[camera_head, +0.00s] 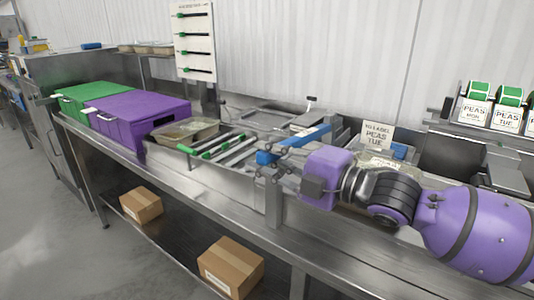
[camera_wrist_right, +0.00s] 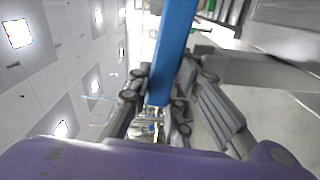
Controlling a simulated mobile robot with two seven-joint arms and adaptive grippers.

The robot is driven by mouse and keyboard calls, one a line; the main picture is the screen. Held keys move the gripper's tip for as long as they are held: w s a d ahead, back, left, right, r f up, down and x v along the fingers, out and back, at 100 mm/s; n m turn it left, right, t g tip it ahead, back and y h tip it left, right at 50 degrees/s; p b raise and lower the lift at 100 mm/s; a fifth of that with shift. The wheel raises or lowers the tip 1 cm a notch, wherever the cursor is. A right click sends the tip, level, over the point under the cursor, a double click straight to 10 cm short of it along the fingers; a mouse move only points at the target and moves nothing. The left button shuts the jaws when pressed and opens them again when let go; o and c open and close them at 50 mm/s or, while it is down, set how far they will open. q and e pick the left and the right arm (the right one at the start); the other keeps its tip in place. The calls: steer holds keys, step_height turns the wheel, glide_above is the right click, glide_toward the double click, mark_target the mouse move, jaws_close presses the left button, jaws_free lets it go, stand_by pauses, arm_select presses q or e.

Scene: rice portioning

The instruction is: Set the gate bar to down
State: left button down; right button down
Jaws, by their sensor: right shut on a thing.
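The blue gate bar (camera_head: 311,136) crosses the conveyor line near the middle of the head view, rising toward the right in the picture. My right gripper (camera_head: 281,157) is shut on it near its front end. In the right wrist view the bar (camera_wrist_right: 176,45) runs between the two fingers (camera_wrist_right: 160,103) and out ahead of them. A grey post (camera_head: 269,198) stands just below the bar's front end. The gripper hides part of the bar, and I cannot tell whether it touches the post. My left gripper is not in view.
Green-ended rollers (camera_head: 218,146) and a tray (camera_head: 184,132) lie left of the bar. A purple bin (camera_head: 137,110) and a green bin (camera_head: 88,97) stand further left. Cardboard boxes (camera_head: 231,266) sit on the lower shelf.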

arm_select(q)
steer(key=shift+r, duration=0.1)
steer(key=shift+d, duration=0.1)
arm_select(e)
steer(key=c, duration=1.6)
jaws_free()
steer(key=shift+s+d+f, duration=0.1)
steer(key=shift+s+d, duration=0.05)
steer(key=shift+d, duration=0.2)
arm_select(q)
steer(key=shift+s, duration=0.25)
arm_select(e)
steer(key=v, duration=1.1)
steer(key=shift+s, duration=0.1)
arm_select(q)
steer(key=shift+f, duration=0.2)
